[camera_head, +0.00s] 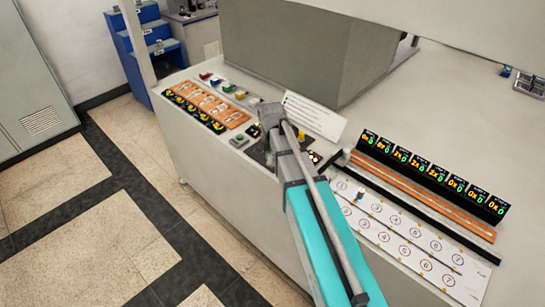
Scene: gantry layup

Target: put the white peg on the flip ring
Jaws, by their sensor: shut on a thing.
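My teal and grey arm reaches over the bench, with its grey end and gripper (270,118) above a dark area near the middle. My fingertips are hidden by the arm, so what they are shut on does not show. No white peg can be made out in the jaws. I cannot pick out the flip ring with certainty. A small upright piece (359,195) stands on the white board of numbered circles (425,262), right of my arm; it is too small to identify.
An orange tray (212,103) with yellow-and-black markers lies at the left. Several coloured pieces stand behind it. A tilted white card (313,116) is just right of my gripper. A row of black displays (433,174) stands behind an orange rail. A large grey block (300,60) rises behind.

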